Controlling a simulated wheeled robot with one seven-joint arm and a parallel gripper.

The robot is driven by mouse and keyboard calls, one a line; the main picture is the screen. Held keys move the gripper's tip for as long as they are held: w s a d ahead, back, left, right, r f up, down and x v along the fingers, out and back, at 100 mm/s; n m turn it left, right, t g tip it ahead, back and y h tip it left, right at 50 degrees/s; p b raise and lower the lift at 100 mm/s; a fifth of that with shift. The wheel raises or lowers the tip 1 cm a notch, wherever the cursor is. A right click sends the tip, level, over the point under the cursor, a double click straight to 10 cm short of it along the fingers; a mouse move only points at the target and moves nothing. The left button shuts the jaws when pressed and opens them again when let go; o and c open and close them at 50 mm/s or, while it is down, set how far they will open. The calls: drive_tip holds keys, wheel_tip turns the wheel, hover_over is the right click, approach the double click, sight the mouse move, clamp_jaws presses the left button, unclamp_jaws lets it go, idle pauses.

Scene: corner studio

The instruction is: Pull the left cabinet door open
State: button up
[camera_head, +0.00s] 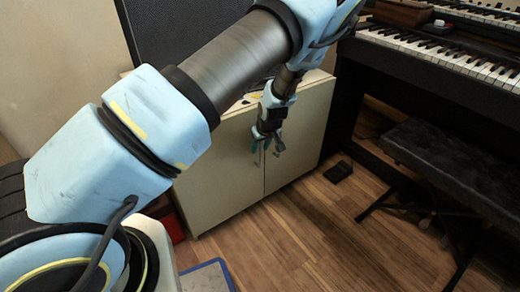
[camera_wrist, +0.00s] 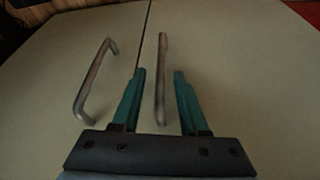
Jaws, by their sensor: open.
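The cream cabinet has a left door (camera_head: 218,170) and a right door (camera_head: 302,130); both look shut, with a thin seam between them. My gripper (camera_head: 268,147) is in front of the doors near the seam, fingers open. The wrist view looks turned over, so the left door (camera_wrist: 240,70) lies right of the seam there. Its bar handle (camera_wrist: 162,80) shows between the open fingertips of my gripper (camera_wrist: 160,72), not clamped. I cannot tell how deep the fingers reach around it. The right door's handle (camera_wrist: 95,80) is outside the fingers.
A black piano (camera_head: 420,75) and a dark bench (camera_head: 440,155) stand to the right. A red object (camera_head: 173,225) is beside the cabinet's left side. A blue-edged item (camera_head: 205,278) lies on the floor. The wooden floor (camera_head: 290,235) before the cabinet is mostly clear.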

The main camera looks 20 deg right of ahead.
drive_tip(key=shift+w+f, duration=0.1)
drive_tip(key=shift+f, duration=0.1)
clamp_jaws()
idle(0.3)
idle(1.1)
